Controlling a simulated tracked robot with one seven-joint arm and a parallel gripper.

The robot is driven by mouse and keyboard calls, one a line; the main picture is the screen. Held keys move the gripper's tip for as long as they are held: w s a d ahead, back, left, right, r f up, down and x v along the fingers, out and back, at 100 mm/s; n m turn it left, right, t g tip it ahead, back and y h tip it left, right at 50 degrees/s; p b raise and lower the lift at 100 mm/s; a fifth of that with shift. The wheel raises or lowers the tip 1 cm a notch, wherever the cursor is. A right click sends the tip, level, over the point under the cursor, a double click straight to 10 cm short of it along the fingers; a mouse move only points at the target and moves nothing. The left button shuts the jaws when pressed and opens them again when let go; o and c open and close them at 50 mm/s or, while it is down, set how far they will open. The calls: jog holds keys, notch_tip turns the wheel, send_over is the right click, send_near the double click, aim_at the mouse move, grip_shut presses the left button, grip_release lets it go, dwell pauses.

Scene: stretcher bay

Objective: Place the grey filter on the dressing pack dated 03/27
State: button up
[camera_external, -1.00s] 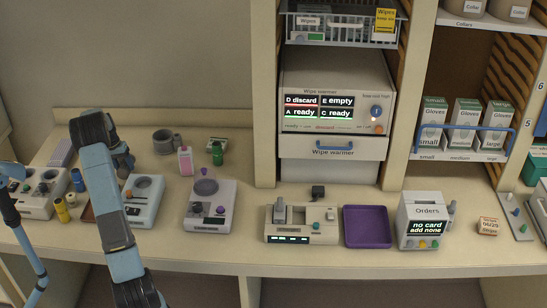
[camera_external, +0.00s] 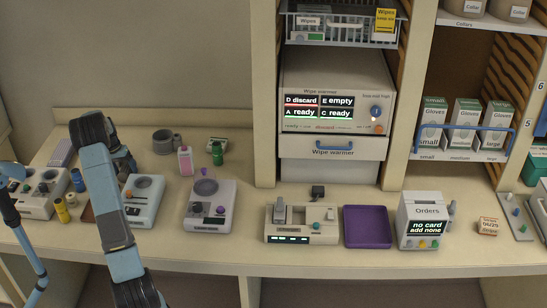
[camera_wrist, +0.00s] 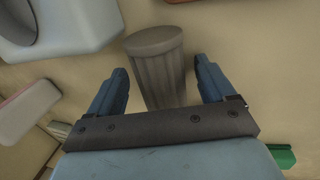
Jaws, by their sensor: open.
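A grey ribbed cylinder, apparently the grey filter (camera_wrist: 165,82), stands in the wrist view between the two blue fingers of my gripper (camera_wrist: 161,65). The fingers are open, one on each side of it, with gaps showing. In the external view my arm hides the filter, and my gripper (camera_external: 124,160) shows only in part behind the forearm. A small dressing pack (camera_external: 488,227) lies at the right end of the counter. Its date is small and looks like 06/25. I see no pack that clearly reads 03/27.
White devices (camera_external: 209,207) stand beside my arm, with a pink bottle (camera_external: 185,162) and a green bottle (camera_external: 217,154) behind. In the wrist view a pale device (camera_wrist: 75,25) is close at upper left.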

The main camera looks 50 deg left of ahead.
jog(key=v, duration=1.2)
jog(key=shift+r, duration=0.1)
